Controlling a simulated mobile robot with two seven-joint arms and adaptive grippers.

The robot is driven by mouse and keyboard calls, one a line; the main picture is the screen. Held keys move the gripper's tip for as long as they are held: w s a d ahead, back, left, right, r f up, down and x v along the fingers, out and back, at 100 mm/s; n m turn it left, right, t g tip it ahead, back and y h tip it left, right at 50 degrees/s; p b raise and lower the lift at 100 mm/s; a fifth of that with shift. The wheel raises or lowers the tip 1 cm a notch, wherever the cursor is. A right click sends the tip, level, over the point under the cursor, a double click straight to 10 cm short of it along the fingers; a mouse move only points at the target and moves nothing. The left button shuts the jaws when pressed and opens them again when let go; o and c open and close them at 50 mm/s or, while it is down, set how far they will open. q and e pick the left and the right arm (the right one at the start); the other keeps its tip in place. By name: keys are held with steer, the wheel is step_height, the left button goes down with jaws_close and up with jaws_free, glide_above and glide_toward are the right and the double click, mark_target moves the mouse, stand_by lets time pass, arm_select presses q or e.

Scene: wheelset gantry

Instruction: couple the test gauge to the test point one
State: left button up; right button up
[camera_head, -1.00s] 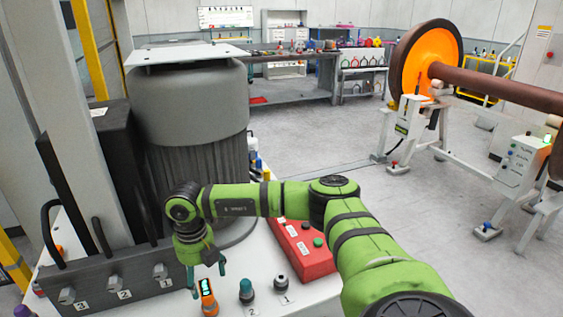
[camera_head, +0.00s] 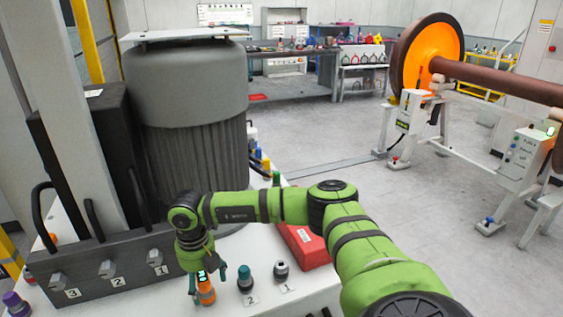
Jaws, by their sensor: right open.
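The test gauge (camera_head: 206,294) is a small orange device with a lit screen, standing on the white bench top. My right gripper (camera_head: 207,284) points down over it, its dark green fingers open on either side of the gauge's upper part. Whether they touch it I cannot tell. Test point one (camera_head: 155,258) is the grey fitting by label 1 on the dark manifold block (camera_head: 128,271), left of the gripper and apart from it. Fittings labelled 2 (camera_head: 106,269) and 3 (camera_head: 57,281) sit farther left. My left gripper is not in view.
A teal-topped piece (camera_head: 245,278) by label 2 and a grey-topped piece (camera_head: 281,270) by label 1 stand just right of the gauge. A large grey motor-like cylinder (camera_head: 190,120) rises behind the gripper.

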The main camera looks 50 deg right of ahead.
mark_target(201, 273)
stand_by(0.8)
jaws_close()
steer(key=shift+r, duration=0.15)
steer(key=shift+w+d+r+p, duration=0.15)
steer(key=shift+r+p, duration=0.3)
steer(key=shift+r, duration=0.05)
steer(key=shift+s+r, duration=0.2)
steer(key=shift+r, duration=0.15)
steer(key=shift+w+r+p, duration=0.1)
steer(key=shift+r+p, duration=0.5)
steer(key=shift+p, duration=0.1)
steer(key=shift+r+p, duration=0.95)
steer(key=shift+r, duration=0.45)
